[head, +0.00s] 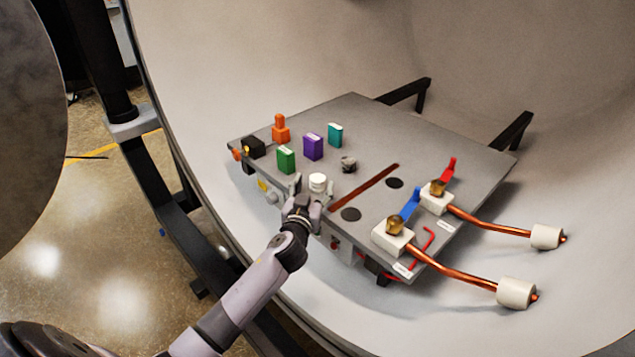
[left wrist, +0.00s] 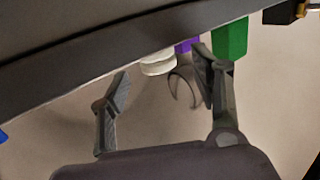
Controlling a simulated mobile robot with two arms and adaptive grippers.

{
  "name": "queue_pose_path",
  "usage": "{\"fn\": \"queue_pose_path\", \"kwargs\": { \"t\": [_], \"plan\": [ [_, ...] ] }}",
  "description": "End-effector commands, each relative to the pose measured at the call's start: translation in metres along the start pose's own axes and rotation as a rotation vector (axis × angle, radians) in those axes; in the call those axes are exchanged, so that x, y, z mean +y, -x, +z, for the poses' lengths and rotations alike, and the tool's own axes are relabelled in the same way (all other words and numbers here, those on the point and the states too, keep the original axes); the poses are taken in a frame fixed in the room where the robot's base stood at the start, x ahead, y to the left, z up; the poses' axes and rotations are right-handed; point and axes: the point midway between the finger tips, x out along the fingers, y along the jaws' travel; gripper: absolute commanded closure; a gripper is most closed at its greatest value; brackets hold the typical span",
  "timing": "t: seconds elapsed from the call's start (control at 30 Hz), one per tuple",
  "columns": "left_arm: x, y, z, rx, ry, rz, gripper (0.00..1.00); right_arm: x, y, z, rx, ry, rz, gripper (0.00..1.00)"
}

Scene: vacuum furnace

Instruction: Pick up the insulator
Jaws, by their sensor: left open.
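The insulator, a small white cylinder (head: 317,182), stands near the front edge of the grey plate (head: 365,130). It also shows in the left wrist view (left wrist: 158,62), just beyond and between the fingertips. My left gripper (head: 311,191) is open at the plate's front edge, with its fingers on either side of the white cylinder in the picture. In the left wrist view the open gripper (left wrist: 163,78) has nothing between its fingers. I cannot tell whether a finger touches the cylinder. My right gripper is not in view.
Green (head: 286,159), purple (head: 313,146) and teal (head: 335,134) blocks and an orange piece (head: 281,130) stand on the plate's left part. Copper rods (head: 490,225) with white end pieces (head: 545,236) stick out at right. The curved furnace wall (head: 300,50) surrounds the plate.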

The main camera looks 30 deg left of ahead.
Motion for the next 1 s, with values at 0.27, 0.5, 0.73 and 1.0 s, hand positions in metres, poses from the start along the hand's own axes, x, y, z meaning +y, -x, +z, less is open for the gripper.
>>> {"fn": "queue_pose_path", "kwargs": {
  "t": [0.27, 0.5, 0.73, 1.0],
  "plan": [
    [0.002, -0.036, 0.001, 0.001, -0.003, -0.001, 0.42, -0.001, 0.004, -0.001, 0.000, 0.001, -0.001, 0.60],
    [0.002, -0.041, 0.002, 0.000, -0.001, 0.000, 0.42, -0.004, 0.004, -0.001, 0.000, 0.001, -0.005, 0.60],
    [0.002, -0.041, 0.002, 0.000, -0.001, 0.000, 0.51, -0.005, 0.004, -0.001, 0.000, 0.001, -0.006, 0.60],
    [0.002, -0.041, 0.002, 0.000, -0.001, 0.000, 0.69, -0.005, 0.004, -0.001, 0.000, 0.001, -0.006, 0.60]
  ]
}}
